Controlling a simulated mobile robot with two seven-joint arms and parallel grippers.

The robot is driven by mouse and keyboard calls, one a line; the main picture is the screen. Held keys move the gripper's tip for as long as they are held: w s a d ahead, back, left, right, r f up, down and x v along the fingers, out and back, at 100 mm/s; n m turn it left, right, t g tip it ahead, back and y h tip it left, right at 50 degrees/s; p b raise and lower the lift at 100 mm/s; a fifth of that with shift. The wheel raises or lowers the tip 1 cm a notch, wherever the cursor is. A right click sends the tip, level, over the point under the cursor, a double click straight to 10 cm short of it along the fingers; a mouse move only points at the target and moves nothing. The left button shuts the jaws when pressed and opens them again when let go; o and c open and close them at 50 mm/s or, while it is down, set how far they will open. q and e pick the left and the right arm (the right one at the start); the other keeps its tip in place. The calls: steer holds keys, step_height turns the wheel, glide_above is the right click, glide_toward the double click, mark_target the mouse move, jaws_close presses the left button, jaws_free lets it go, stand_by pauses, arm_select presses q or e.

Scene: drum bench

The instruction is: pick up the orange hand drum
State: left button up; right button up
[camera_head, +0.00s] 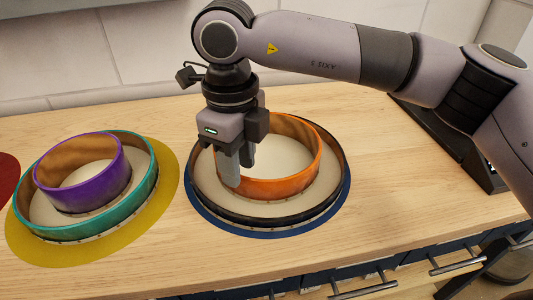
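The orange hand drum (285,187) is an open ring with a pale skin. It sits inside a larger black-rimmed drum (262,217) at the middle of the bench. My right gripper (238,170) points down at the orange drum's left side. One finger shows in front of the near-left wall and the other shows further back, over the drum's inside. The fingers hide part of that wall, and I cannot tell whether they press on it. My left gripper is not in view.
A purple drum (92,188) sits inside a teal drum (143,188) on a yellow round mat (165,205) at the left. A blue round mat (283,233) lies under the black-rimmed drum. Bare wood (420,205) lies to the right. Drawers with handles (365,291) are below the front edge.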

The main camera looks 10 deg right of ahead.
mark_target(242, 196)
steer(key=f, duration=0.5)
steer(key=shift+w+f, duration=0.3)
jaws_close()
steer(key=shift+r, duration=0.1)
